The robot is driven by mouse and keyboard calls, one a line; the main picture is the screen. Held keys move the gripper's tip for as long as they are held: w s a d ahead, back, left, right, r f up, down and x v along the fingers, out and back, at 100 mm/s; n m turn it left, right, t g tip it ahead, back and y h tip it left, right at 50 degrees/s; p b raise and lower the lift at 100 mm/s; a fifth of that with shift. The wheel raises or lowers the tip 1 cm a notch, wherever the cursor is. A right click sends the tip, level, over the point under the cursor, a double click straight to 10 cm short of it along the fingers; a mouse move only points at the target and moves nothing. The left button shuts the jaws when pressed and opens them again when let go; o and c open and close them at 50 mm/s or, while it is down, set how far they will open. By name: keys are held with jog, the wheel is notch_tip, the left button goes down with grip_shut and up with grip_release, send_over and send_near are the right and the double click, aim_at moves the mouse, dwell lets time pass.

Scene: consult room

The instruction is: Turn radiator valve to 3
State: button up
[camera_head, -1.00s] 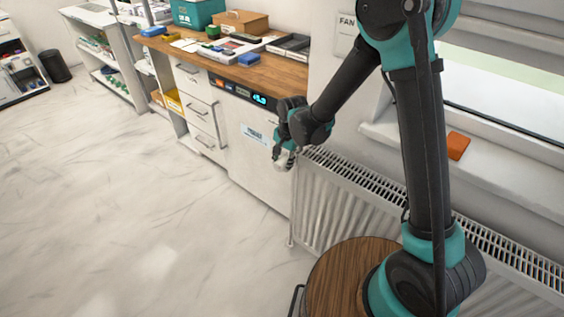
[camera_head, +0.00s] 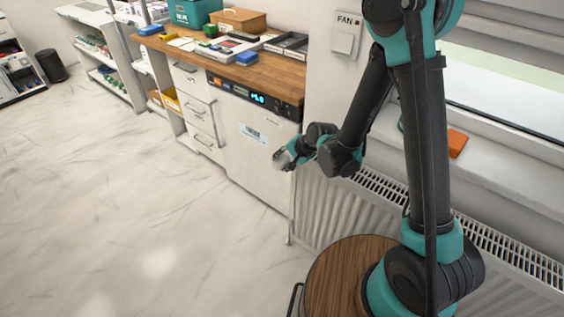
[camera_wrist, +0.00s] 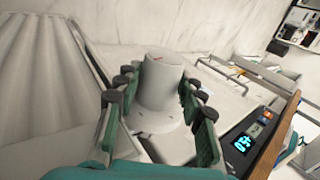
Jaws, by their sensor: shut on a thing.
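The radiator valve knob (camera_wrist: 162,80) is a white, slightly tapered cylinder with a small reddish mark near its top end. It stands between the fingers of my gripper (camera_wrist: 160,98) in the wrist view. The green fingers with dark pads are shut on it from both sides. No numbers can be read on the knob. In the head view my gripper (camera_head: 287,156) is at the left end of the radiator (camera_head: 330,212), and the knob is a small pale shape at its tip.
A white cabinet front (camera_head: 250,150) with a lit display (camera_head: 257,98) stands close behind my gripper. The wooden counter (camera_head: 285,82) holds trays and boxes. A fan switch (camera_head: 345,38) is on the wall. An orange object (camera_head: 457,143) lies on the windowsill. The floor at left is clear.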

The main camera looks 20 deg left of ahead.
jog(key=o, duration=1.2)
jog(key=shift+c, duration=0.2)
jog(key=shift+r, duration=0.1)
jog(key=v, duration=1.2)
